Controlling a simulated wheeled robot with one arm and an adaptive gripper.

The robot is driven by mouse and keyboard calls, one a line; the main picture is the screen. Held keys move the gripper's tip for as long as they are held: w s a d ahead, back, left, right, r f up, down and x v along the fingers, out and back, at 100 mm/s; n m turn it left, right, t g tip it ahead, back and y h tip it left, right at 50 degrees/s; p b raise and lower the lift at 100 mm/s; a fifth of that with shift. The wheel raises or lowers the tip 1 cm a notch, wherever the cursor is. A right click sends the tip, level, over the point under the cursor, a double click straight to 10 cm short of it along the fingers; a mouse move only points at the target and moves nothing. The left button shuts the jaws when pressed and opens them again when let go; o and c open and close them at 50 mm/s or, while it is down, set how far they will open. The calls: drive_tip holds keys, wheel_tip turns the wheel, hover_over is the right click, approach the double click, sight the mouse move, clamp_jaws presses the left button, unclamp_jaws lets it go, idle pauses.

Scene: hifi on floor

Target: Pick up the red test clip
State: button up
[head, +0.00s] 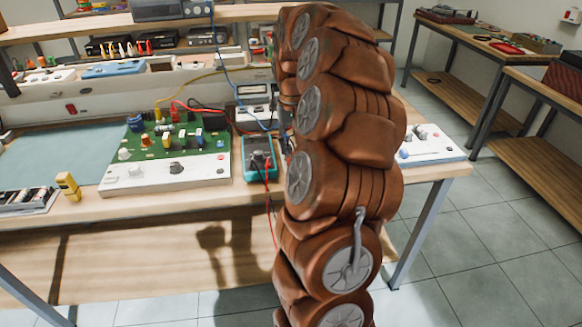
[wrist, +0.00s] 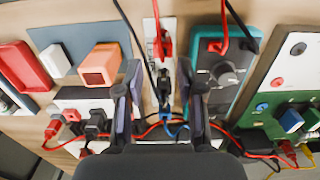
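In the wrist view my gripper (wrist: 159,80) is open. Its two dark fingers stand apart over the bench. A red clip (wrist: 163,44) with a red lead sits on a narrow white panel, just beyond the gap between the fingertips. A black clip (wrist: 163,86) and a blue clip (wrist: 167,118) show between the fingers, below the red one. Nothing is clearly gripped. Another red connector (wrist: 221,45) is on the teal meter to the right. I cannot tell for sure which red piece is the task's clip. In the head view my arm hides the gripper.
In the head view, the wooden bench (head: 75,215) holds a green circuit board (head: 178,143), a teal meter (head: 258,158) with leads, and a white panel (head: 432,145) at right. In the wrist view an orange block (wrist: 100,65) stands left of the fingers. Loose cables cross beneath them.

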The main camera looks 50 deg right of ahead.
drive_tip(key=shift+s+a+f+p, duration=0.1)
drive_tip(key=shift+a+f+p, duration=0.15)
drive_tip(key=shift+f, duration=1.3)
drive_tip(key=shift+a+f+p, duration=0.1)
drive_tip(key=shift+f+p, duration=0.1)
drive_tip(key=shift+f, duration=1.3)
clamp_jaws()
drive_tip(key=shift+r, duration=0.1)
drive_tip(key=shift+r+b, duration=0.35)
drive_tip(key=shift+r, duration=1.3)
drive_tip(key=w+a+r+b, duration=0.1)
drive_tip(key=w+a+b, duration=0.1)
drive_tip(key=a, duration=1.3)
wheel_tip(320, 180, up, 8)
drive_tip(key=p, duration=0.2)
drive_tip(key=shift+a+f+p, duration=0.2)
drive_tip(key=shift+a+p, duration=0.1)
drive_tip(key=shift+a, duration=0.1)
